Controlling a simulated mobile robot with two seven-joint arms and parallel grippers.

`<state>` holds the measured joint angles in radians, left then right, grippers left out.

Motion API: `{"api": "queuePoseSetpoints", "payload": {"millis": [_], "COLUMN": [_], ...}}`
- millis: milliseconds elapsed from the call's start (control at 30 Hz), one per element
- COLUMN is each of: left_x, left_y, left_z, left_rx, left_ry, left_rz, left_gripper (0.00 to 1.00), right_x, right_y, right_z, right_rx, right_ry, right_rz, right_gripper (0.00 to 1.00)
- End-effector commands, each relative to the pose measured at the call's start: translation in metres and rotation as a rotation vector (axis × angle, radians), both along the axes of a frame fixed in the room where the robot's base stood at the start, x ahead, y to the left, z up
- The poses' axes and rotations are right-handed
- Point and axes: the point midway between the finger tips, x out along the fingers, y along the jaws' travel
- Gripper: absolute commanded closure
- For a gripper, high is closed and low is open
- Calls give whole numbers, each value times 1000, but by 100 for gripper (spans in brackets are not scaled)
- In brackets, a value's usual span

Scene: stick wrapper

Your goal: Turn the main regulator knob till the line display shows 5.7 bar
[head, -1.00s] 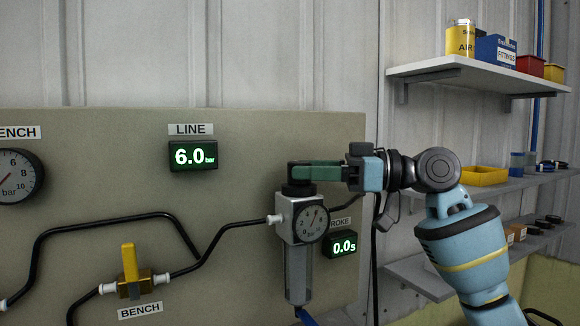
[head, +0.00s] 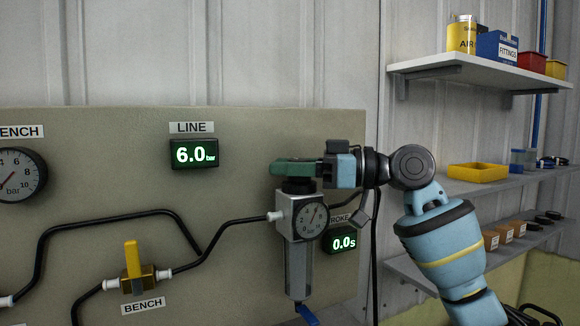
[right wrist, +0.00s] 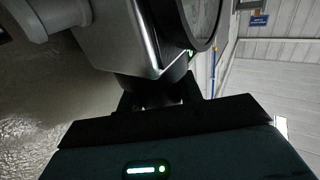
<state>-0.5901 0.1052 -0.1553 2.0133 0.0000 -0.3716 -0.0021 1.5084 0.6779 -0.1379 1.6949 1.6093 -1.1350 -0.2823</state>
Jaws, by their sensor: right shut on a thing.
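The line display (head: 195,154) on the panel reads 6.0 bar. The main regulator (head: 298,245) is a silver unit with a round gauge (head: 311,220) on its front and a dark knob (head: 298,186) on top. My right gripper (head: 296,168) reaches in from the right at the knob and is shut on it. In the right wrist view, the dark fingers (right wrist: 158,98) meet the dark knob below the metal regulator body (right wrist: 115,40). The fingers hide part of the knob. My left gripper is out of view.
A stroke display (head: 343,241) reading 0.0 s sits right of the regulator, close under my right arm. A yellow bench valve (head: 131,262) and black hoses are on the panel at left. Shelves (head: 480,73) with boxes stand at right.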

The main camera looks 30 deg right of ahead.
Motion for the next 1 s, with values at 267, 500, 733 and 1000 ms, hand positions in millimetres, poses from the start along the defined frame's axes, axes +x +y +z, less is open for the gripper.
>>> {"api": "queuePoseSetpoints", "payload": {"millis": [267,500,733,1000], "left_x": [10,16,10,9], "left_y": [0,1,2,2], "left_z": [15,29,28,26], "left_rx": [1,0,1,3], "left_ry": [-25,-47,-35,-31], "left_rz": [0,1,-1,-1], "left_gripper": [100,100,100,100], "right_x": [-1,-4,-5,-5], "right_y": [1,2,3,3], "right_z": [4,4,1,0], "right_rx": [1,1,0,0], "right_ry": [3,1,-2,-1], "right_rz": [111,294,356,355], "right_gripper": [87,87,87,63]}}
